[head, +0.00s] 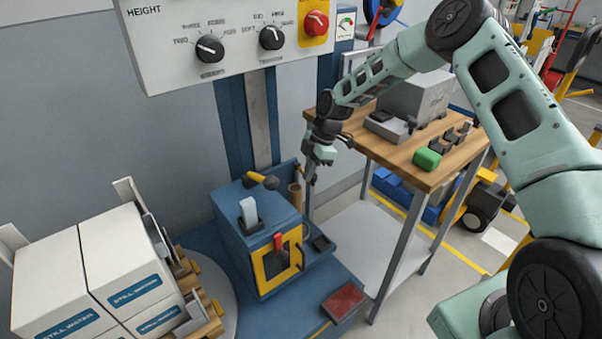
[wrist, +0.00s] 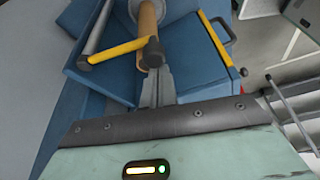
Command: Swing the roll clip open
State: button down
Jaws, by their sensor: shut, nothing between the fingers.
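The roll clip is a yellow bar (head: 258,178) with a dark knob on its end, on top of the blue machine housing (head: 228,215). In the wrist view the yellow bar (wrist: 118,50) lies across the brown cardboard core (wrist: 149,18), with its black knob beside my fingertips. The core (head: 295,194) also shows in the head view, right of the clip. My gripper (head: 311,182) points down beside the core, to its right. In the wrist view my gripper (wrist: 158,78) is shut and empty, its tips close to the knob. Whether they touch it I cannot tell.
A control panel (head: 230,40) hangs above the machine. Wrapped still water boxes (head: 120,255) stand at the left. A wooden workbench (head: 400,155) with a green block (head: 427,159) stands behind right. A red pad (head: 343,301) lies at the machine's front right.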

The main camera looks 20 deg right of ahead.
jog(key=shift+d, duration=0.95)
jog(key=shift+w, duration=0.1)
